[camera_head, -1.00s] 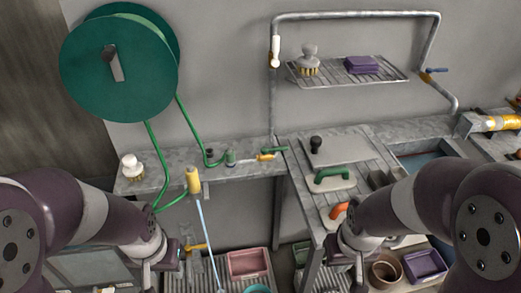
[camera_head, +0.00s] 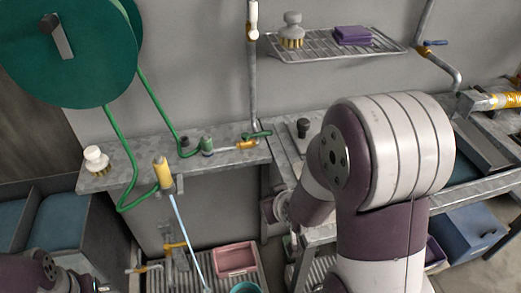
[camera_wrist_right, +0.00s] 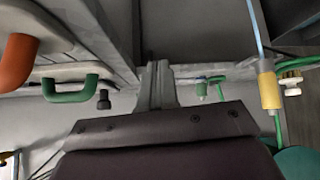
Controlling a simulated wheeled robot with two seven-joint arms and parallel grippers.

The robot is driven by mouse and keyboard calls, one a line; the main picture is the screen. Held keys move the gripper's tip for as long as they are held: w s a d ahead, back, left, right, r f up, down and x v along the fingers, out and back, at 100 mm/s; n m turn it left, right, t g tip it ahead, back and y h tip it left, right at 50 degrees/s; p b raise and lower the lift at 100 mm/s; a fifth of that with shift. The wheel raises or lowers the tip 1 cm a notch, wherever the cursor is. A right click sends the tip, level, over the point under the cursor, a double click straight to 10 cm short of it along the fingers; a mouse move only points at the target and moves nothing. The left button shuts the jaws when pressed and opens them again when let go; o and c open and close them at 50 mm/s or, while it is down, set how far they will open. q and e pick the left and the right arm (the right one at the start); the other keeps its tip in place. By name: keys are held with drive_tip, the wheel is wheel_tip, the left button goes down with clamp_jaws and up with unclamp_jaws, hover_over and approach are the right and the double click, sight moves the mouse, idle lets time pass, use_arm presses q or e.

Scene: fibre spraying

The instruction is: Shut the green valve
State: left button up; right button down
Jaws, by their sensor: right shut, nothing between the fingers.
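The green valve is a small green lever (camera_head: 257,135) on the brass fitting (camera_head: 245,145) of the pipe above the grey ledge. It also shows in the right wrist view as a green lever (camera_wrist_right: 217,79), right of my fingers. My right gripper (camera_wrist_right: 158,80) is shut and empty, with the valve apart from it and farther off. In the head view my right forearm bends down to the left below the valve, and its fingers cannot be made out. Of my left arm only a part shows at the bottom left corner; its fingers are out of view.
A green hose runs from the big reel (camera_head: 65,55) to the ledge (camera_head: 120,175). A yellow-handled spray lance (camera_head: 162,173) hangs at the ledge's front. A brush (camera_head: 96,160) stands on the left. A green-handled float (camera_wrist_right: 70,90) and an orange handle (camera_wrist_right: 17,60) are near my right gripper.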

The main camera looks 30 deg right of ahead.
sight(266, 136)
drive_tip(key=d+t+h+b, duration=0.1)
drive_tip(key=t+b, duration=0.2)
drive_tip(key=s+d+f+m+t+h+b, duration=0.1)
drive_tip(key=d+t+b, duration=0.1)
drive_tip(key=t+b, duration=0.1)
drive_tip(key=s+d+f+m+t+h+b, duration=0.1)
drive_tip(key=t+b, duration=0.2)
drive_tip(key=shift+s+d+b, duration=0.1)
drive_tip(key=shift+d+b, duration=0.05)
drive_tip(key=shift+b, duration=0.15)
drive_tip(key=b+x, duration=0.1)
drive_tip(key=x, duration=0.7)
drive_tip(key=b+x, duration=0.1)
drive_tip(key=x, duration=0.7)
drive_tip(key=b+x, duration=0.1)
drive_tip(key=x, duration=0.7)
drive_tip(key=shift+r, duration=0.25)
